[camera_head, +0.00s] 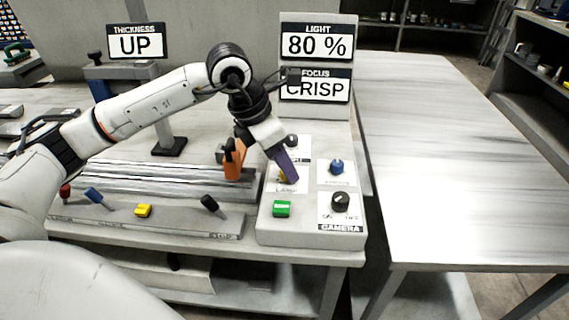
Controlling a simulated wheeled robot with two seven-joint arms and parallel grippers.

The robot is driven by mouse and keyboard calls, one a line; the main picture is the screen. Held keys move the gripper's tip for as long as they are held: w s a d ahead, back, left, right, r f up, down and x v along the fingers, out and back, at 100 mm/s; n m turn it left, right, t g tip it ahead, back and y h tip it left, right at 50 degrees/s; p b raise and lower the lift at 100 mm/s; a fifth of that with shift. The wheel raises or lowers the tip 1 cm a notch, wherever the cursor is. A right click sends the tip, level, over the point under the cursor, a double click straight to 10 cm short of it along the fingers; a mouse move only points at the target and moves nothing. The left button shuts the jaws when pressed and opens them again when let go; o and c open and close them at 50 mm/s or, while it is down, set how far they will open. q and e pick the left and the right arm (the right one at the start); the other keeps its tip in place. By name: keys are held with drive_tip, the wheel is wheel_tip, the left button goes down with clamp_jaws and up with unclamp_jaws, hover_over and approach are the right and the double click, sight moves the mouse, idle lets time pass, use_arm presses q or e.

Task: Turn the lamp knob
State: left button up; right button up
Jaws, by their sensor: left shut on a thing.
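My left gripper (289,178) comes in from the left over the control panel (305,238), pointing down. The LIGHT sign (317,43) behind the panel reads 80 %. My right gripper is not in view.
On the panel are a blue knob (336,167), a black CAMERA knob (340,202) and a green control (282,209). The FOCUS sign (316,89) reads CRISP. The right-hand table (450,160) is bare.

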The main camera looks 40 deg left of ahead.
use_arm(q)
drive_tip(key=o, duration=1.1)
drive_tip(key=shift+c, duration=0.2)
drive_tip(key=v, duration=1)
drive_tip(key=shift+r, duration=0.2)
drive_tip(key=shift+s+a, duration=0.1)
